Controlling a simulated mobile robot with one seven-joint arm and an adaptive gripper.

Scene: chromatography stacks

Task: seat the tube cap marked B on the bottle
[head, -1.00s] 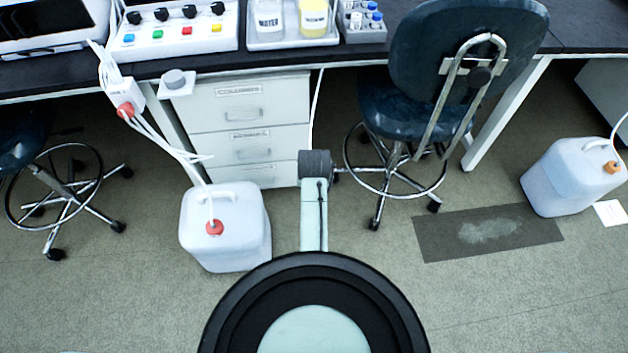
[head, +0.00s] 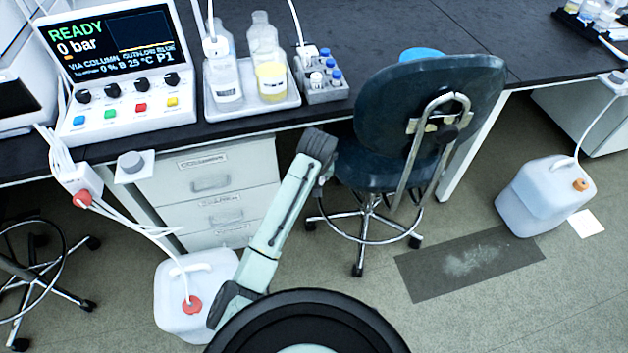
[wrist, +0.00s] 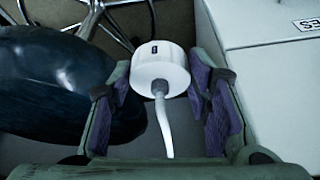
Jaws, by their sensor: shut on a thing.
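A white round tube cap (wrist: 161,66) with a small dark mark, too small to read, shows in the wrist view. A grey nozzle and white tube run from it toward the camera. My gripper (wrist: 163,84) has its purple pads on both sides of the cap and is shut on it. In the head view the gripper and held cap cannot be made out past my arm. On the bench tray (head: 252,116) stand a bottle marked WATER (head: 224,84), a yellow-labelled bottle (head: 271,82) and a clear open-looking bottle (head: 263,42) behind. Which one matches B cannot be told.
A control panel with screen (head: 115,60) stands left of the tray, a vial rack (head: 325,85) right of it. A blue chair (head: 415,115) stands right of my arm, drawers (head: 205,190) and a white canister (head: 172,300) left. Bench behind the chair is mostly clear.

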